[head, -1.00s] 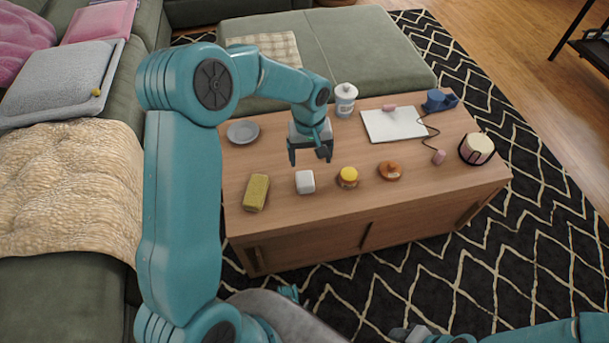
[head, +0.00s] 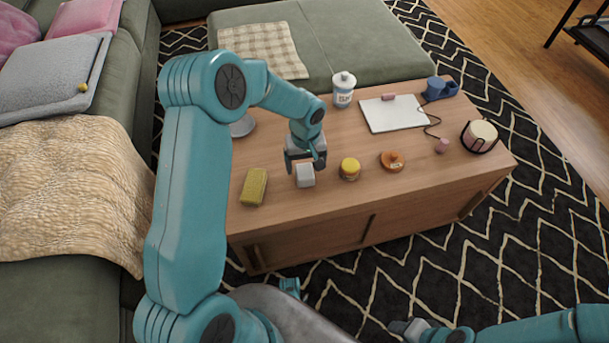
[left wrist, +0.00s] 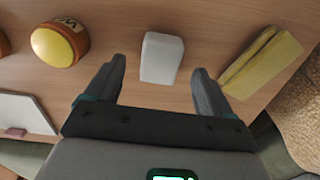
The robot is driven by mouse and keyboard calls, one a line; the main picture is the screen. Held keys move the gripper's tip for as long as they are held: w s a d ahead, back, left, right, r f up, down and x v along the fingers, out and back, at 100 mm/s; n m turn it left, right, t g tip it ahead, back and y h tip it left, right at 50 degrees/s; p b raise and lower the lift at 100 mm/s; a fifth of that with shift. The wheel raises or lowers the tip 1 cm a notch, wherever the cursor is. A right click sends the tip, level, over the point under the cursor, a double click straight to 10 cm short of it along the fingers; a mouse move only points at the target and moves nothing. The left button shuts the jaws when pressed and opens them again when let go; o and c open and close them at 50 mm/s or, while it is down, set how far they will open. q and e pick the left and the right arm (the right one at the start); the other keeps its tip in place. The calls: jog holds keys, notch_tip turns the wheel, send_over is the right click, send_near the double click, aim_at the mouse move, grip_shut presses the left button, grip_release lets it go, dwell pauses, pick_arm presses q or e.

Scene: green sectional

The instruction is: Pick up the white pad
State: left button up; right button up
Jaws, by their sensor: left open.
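The white pad (head: 305,176) is a small rounded white block on the wooden table, near its front edge. In the left wrist view the pad (left wrist: 162,58) lies ahead of and between the two fingers. My left gripper (head: 304,163) is open and empty, just above and behind the pad, its fingers pointing down. In the left wrist view the open left gripper (left wrist: 160,78) has a gap wider than the pad, with wood visible on both sides. My right gripper (head: 406,328) shows partly at the bottom edge; its jaws are unclear.
A yellow-green sponge (head: 254,187) lies left of the pad, and a yellow-lidded jar (head: 349,168) stands close on its right. Farther right are an orange-brown ring-shaped item (head: 391,161), a white board (head: 394,114) and a candle holder (head: 480,135). A grey plate (head: 243,125) is partly hidden by my arm.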

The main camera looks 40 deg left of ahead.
aim_at(305, 171)
pick_arm(q)
notch_tip(305, 171, down, 5)
jog(key=shift+w+a+r+b, duration=0.1)
jog(key=shift+a+r+b, duration=0.05)
jog(key=shift+b, duration=0.55)
jog(key=shift+r, duration=0.1)
jog(key=shift+c, duration=0.3)
jog(key=c, duration=1)
jog(key=shift+r, duration=0.1)
notch_tip(305, 171, up, 20)
jog(key=p, duration=0.5)
jog(key=shift+p, duration=0.3)
